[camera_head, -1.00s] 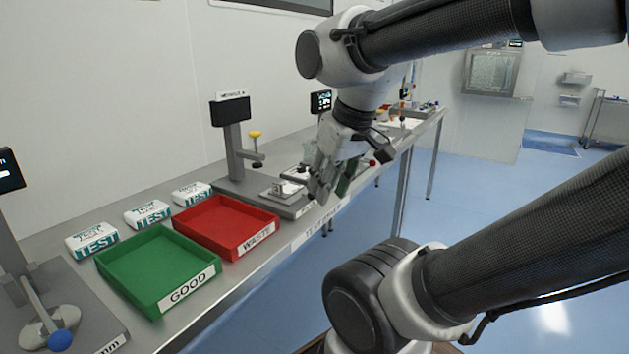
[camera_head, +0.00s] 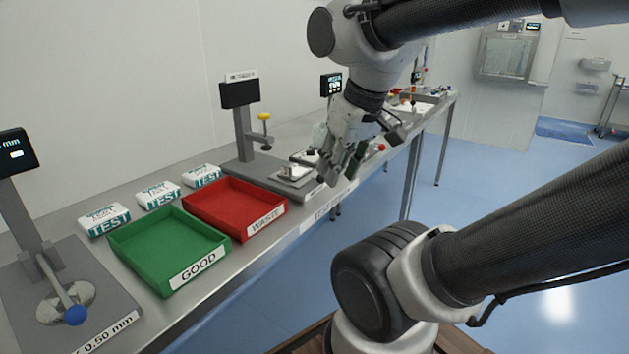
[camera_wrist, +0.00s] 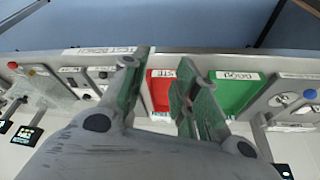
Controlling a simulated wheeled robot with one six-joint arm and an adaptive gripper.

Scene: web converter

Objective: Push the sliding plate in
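A small light metal plate (camera_head: 295,173), which looks like the sliding plate, lies at the front of the station with the yellow knob (camera_head: 264,116). My gripper (camera_head: 340,176) hangs in the air just right of it in the picture, fingers pointing down, and covers part of the bench behind. In the wrist view, my gripper (camera_wrist: 164,62) has its two green-padded fingers wide apart with nothing between them. The station (camera_wrist: 98,82) shows to the left of the fingers there, partly hidden. I cannot tell how far in the plate sits.
A red WASTE tray (camera_head: 228,190) and a green GOOD tray (camera_head: 170,255) stand left of the station. Several TEST packs (camera_head: 160,195) lie behind them. A gauge with a blue knob (camera_head: 75,315) is at the near left. The blue floor in front of the bench is clear.

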